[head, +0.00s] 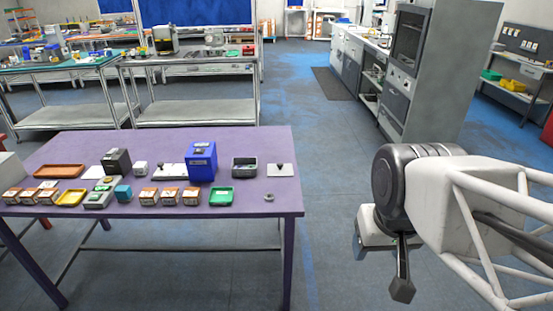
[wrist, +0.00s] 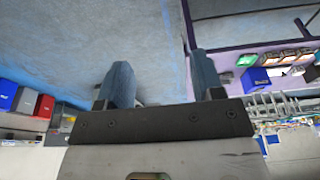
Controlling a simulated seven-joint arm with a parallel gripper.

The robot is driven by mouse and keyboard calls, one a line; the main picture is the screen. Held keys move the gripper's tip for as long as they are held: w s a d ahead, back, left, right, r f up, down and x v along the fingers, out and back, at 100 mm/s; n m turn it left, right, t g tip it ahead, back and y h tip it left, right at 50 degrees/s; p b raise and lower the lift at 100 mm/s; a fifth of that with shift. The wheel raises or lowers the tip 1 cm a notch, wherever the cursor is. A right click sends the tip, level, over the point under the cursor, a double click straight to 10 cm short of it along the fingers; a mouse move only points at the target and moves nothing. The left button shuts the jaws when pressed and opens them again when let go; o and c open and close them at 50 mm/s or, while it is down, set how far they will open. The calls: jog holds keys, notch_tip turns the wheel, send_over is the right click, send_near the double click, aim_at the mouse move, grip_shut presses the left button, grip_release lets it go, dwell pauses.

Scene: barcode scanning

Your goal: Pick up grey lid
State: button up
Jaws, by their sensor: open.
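A flat light-grey lid with a dark knob (head: 281,169) lies at the right end of the purple table, beside a dark grey bin (head: 244,167). A similar pale plate with a dark knob (head: 170,170) lies left of the blue box. Which of them is the grey lid is not certain. My gripper (wrist: 160,84) is open and empty in the wrist view, its two blue-grey fingers apart over the floor. In the head view my arm is right of the table, well away from both plates. I cannot make out either plate clearly in the wrist view.
The purple table (head: 245,145) also holds a blue box (head: 201,161), a green tray (head: 221,196), an orange tray (head: 59,171), a black box (head: 117,161), several small cartons and a small grey ring (head: 268,197). The floor between table and arm is clear.

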jog(key=w+a+r+m, duration=0.1)
jog(key=w+r+m, duration=0.1)
jog(key=w, duration=0.7)
jog(key=w+a+r+m, duration=0.1)
jog(key=w+r+m, duration=0.1)
jog(key=w, duration=0.7)
jog(key=m+g, duration=0.3)
jog(key=m, duration=1.1)
send_over(280, 164)
jog(key=f, duration=2.6)
jog(key=shift+s+d, duration=0.15)
jog(key=shift+s, duration=0.05)
jog(key=shift+w+f, duration=0.35)
jog(key=shift+f, duration=0.1)
